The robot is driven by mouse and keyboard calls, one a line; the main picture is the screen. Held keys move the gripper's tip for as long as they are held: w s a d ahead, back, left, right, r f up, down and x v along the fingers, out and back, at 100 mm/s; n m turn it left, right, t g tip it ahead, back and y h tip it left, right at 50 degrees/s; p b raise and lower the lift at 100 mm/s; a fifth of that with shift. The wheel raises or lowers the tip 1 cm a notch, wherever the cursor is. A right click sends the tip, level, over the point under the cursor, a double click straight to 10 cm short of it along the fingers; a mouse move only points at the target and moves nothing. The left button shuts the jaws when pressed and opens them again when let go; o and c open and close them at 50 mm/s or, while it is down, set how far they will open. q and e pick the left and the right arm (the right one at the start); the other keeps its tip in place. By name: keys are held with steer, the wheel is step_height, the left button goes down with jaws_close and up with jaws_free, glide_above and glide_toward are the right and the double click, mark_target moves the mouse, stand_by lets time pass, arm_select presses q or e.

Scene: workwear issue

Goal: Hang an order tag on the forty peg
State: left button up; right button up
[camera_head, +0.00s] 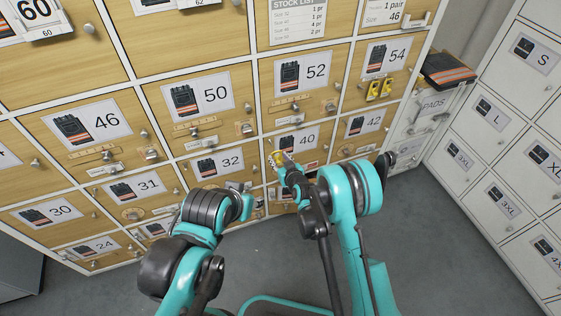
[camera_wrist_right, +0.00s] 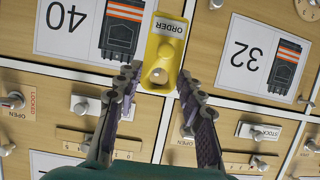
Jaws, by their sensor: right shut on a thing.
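A yellow order tag (camera_wrist_right: 168,30) with a round hole sits between the fingers of my right gripper (camera_wrist_right: 158,78) in the right wrist view, which shows the doors upside down. My right gripper (camera_head: 283,163) is shut on the tag, in front of the door with the 40 card (camera_head: 298,143). The 40 card (camera_wrist_right: 85,25) lies to the left of the tag in the wrist view. A pale round shape shows at the tag's hole; I cannot tell whether it is the forty peg. In the head view the gripper and tag cover that spot. My left gripper is hidden behind its own wrist.
Two yellow tags (camera_head: 379,90) hang on the door numbered 54. The 32 card (camera_wrist_right: 262,55) is beside the tag in the wrist view. Knobs and small label holders stick out from the doors. A white cabinet (camera_head: 500,130) stands at the right, with clear grey floor (camera_head: 430,230) before it.

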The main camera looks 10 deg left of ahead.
steer(key=shift+w+r+x, duration=0.1)
steer(key=shift+r+x, duration=0.15)
steer(key=shift+x, duration=1)
steer(key=shift+w+r+x, duration=0.1)
steer(key=shift+r+x, duration=0.15)
steer(key=shift+x, duration=0.95)
steer(key=shift+w+r+x, duration=0.1)
steer(key=shift+r+x, duration=0.15)
steer(key=shift+x, duration=1)
steer(key=shift+a, duration=0.15)
steer(key=o, duration=0.9)
steer(key=shift+s, duration=0.15)
